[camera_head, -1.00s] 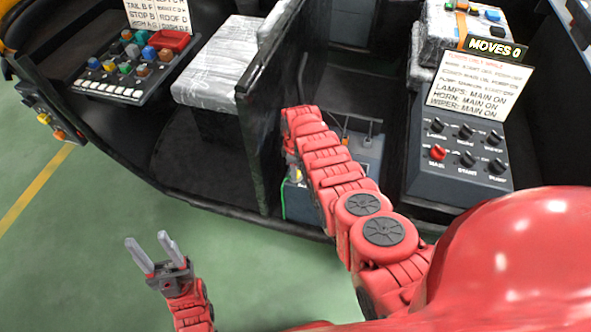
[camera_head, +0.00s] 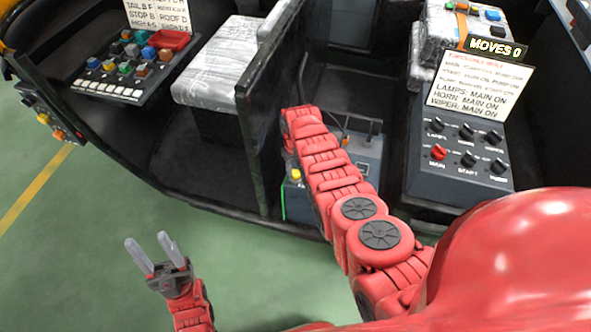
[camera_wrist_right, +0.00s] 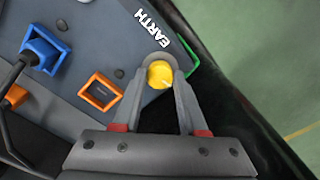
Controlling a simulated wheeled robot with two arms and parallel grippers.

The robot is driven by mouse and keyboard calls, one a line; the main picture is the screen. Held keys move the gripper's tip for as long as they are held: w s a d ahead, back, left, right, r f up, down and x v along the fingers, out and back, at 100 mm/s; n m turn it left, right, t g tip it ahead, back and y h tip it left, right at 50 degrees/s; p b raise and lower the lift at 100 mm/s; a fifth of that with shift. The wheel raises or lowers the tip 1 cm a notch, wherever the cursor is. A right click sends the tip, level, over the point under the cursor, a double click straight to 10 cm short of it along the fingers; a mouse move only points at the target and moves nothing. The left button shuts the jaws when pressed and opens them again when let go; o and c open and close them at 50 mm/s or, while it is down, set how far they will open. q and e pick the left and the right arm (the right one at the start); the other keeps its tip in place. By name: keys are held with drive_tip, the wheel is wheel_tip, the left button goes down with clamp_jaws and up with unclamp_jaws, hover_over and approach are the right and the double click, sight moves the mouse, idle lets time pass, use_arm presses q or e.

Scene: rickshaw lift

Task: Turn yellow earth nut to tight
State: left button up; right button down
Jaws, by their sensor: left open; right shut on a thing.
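The yellow earth nut (camera_wrist_right: 160,75) sits at the corner of a grey box (camera_wrist_right: 95,50), beside the white word EARTH, in the right wrist view. My right gripper (camera_wrist_right: 161,78) has its two fingers on either side of the nut and is shut on it. In the head view the yellow nut (camera_head: 296,174) shows just left of my right arm, which hides part of the grey box (camera_head: 366,155); the right fingers are not clear there. My left gripper (camera_head: 153,254) is open and empty above the green floor at lower left.
A black upright panel (camera_head: 270,110) stands just left of my right arm. A switch box (camera_head: 458,160) with a red knob is to the right. In the wrist view, blue (camera_wrist_right: 45,50) and orange (camera_wrist_right: 101,92) square frames sit on the grey box, with a green strip (camera_wrist_right: 190,55) beside the nut.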

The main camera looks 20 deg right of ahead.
drive_tip(key=shift+m, duration=0.8)
drive_tip(key=shift+c, duration=2.2)
unclamp_jaws()
drive_tip(key=shift+r, duration=0.1)
